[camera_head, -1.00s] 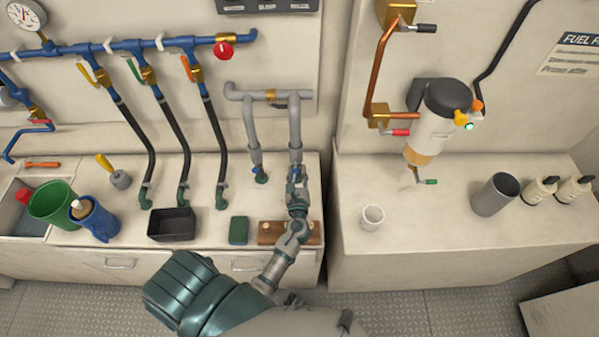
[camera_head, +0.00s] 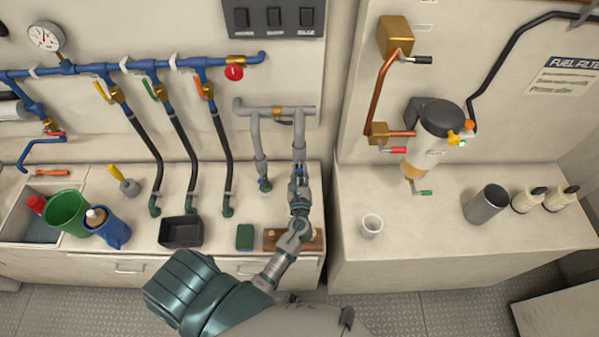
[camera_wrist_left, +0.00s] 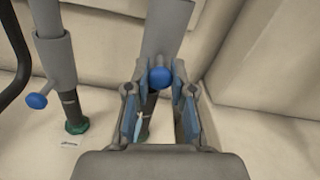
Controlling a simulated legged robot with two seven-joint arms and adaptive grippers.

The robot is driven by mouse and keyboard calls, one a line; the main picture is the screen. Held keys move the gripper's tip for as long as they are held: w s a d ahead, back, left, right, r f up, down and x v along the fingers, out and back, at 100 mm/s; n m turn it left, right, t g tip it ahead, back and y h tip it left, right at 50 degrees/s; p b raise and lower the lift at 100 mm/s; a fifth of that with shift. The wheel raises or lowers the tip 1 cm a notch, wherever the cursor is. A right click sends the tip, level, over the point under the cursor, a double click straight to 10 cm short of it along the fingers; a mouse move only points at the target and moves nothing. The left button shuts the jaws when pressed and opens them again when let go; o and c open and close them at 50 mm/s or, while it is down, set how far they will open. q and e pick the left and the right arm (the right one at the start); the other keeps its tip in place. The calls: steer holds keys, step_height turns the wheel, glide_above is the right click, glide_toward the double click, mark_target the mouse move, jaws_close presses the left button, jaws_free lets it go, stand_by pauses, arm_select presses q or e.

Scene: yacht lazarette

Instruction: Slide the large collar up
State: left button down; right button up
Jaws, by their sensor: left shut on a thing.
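A grey pipe frame (camera_head: 275,111) on the wall has two down-legs, each with a grey collar. In the left wrist view the left collar (camera_wrist_left: 53,62) has a blue knob and sits above a dark pipe with a green base. The right collar (camera_wrist_left: 167,25) looks larger, perhaps partly because it is nearer, and also carries a blue knob (camera_wrist_left: 159,77). My left gripper (camera_head: 299,185) reaches up to this right leg. In the left wrist view its fingers (camera_wrist_left: 160,105) stand on either side of the collar's lower part, shut on it. The right gripper is out of view.
A green sponge (camera_head: 244,237), a black tray (camera_head: 181,232) and a brown block (camera_head: 313,243) are on the counter near my left arm. Black hoses (camera_head: 186,147) hang to the left. A white cup (camera_head: 371,225) stands on the right counter.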

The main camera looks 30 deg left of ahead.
arm_select(q)
steer(key=c, duration=1.1)
jaws_free()
steer(key=shift+w+f, duration=0.1)
steer(key=shift+f, duration=0.05)
steer(key=shift+o, duration=0.7)
steer(key=shift+w+a+f, duration=0.15)
steer(key=shift+a, duration=0.05)
steer(key=v, duration=1.2)
steer(key=shift+d+f, duration=0.1)
